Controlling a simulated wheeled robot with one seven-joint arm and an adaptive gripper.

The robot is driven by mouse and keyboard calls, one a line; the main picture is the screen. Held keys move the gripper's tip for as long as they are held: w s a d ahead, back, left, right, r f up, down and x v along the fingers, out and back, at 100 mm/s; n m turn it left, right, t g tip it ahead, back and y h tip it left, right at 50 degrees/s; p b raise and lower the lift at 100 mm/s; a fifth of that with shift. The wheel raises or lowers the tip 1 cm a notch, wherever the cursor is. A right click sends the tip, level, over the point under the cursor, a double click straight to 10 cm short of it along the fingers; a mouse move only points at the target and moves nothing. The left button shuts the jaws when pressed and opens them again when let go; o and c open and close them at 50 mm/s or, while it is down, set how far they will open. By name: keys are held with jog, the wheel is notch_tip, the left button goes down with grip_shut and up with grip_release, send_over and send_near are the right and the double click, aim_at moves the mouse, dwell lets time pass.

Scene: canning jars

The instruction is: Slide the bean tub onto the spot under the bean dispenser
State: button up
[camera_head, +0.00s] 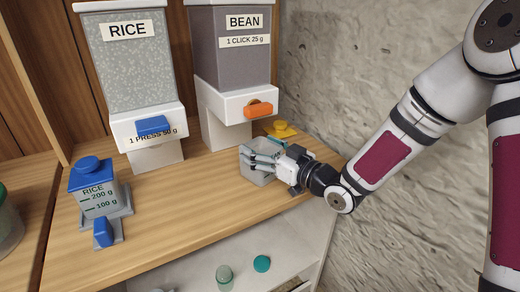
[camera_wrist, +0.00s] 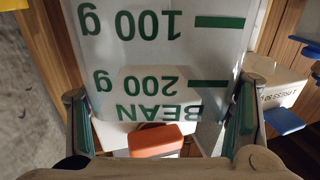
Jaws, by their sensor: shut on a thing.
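The bean tub (camera_head: 255,173) is a clear grey container standing on the wooden counter, in front of and slightly right of the bean dispenser's base. My gripper (camera_head: 262,158) is shut on it from the right. In the wrist view the tub (camera_wrist: 165,50) fills the upper middle, its BEAN and gram marks upside down, with a finger on each side. The bean dispenser (camera_head: 229,55) has a grey hopper, a white body and an orange lever (camera_head: 258,110); the lever also shows in the wrist view (camera_wrist: 155,141). The spot under the dispenser cannot be made out clearly.
The rice dispenser (camera_head: 128,70) with a blue lever stands left. A blue-lidded rice tub (camera_head: 97,195) sits on a grey base at front left. A yellow object (camera_head: 281,129) lies behind the bean tub. The stone wall (camera_head: 325,80) rises on the right. The counter's middle (camera_head: 185,200) is clear.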

aim_at(280, 155)
jog(key=shift+w+a+b, duration=0.5)
jog(key=shift+w+a, duration=0.3)
jog(key=shift+w, duration=0.4)
jog(key=shift+w+a+b, duration=0.45)
jog(key=shift+w+a, duration=0.35)
jog(key=shift+w, duration=0.45)
jog(key=shift+w+a+b, duration=0.5)
jog(key=shift+w+a, duration=0.3)
jog(key=shift+w, duration=0.4)
jog(key=shift+f+b, duration=0.35)
jog(key=shift+f+b, duration=0.35)
jog(key=o, duration=1.4)
jog(key=shift+o, duration=0.2)
jog(key=v, duration=1.1)
jog(key=shift+s+d, duration=0.25)
jog(key=shift+d, duration=0.05)
